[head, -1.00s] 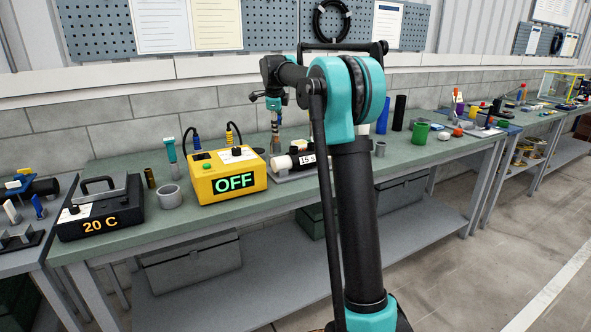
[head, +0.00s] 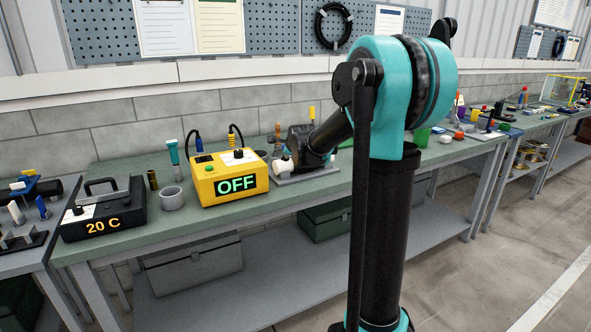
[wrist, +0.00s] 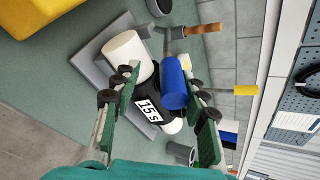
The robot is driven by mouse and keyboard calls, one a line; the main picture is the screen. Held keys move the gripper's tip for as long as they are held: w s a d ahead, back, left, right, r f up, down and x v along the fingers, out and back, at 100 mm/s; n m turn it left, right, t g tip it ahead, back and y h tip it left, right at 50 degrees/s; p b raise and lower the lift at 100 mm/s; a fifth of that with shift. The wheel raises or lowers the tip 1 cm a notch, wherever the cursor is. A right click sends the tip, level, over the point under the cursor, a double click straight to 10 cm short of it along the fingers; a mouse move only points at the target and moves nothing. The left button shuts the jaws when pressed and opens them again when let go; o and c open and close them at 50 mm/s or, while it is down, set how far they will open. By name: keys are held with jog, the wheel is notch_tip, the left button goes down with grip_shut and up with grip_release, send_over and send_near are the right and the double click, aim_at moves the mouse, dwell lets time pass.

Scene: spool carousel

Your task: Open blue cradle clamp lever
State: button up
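In the wrist view a blue cylindrical lever grip (wrist: 173,88) stands above a black body with a "15 s" label (wrist: 149,110). A white pipe end (wrist: 124,50) lies beside it on a grey base plate (wrist: 88,62). My gripper (wrist: 163,80) is open, with one finger on the white pipe's side and one to the right of the blue grip. The blue grip lies between the fingers in the picture; I cannot tell whether either touches it. In the head view my arm hides the gripper and the lever; the white pipe end (head: 283,165) and base plate (head: 318,175) show.
A yellow box reading OFF (head: 210,190) stands left of the base plate. Further left are a grey cup (head: 172,199) and a black box reading 20 C (head: 100,222). Behind the fixture, a wooden-handled tool (wrist: 203,28) and a yellow-handled tool (wrist: 243,90) stand close by.

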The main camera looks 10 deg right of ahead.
jog(key=s+d+f+t, duration=0.1)
jog(key=s+f+t, duration=0.2)
jog(key=s, duration=0.7)
jog(key=shift+d+m+t+y, duration=0.15)
jog(key=shift+m+t+y, duration=0.15)
jog(key=shift+f, duration=0.1)
dwell(0.4)
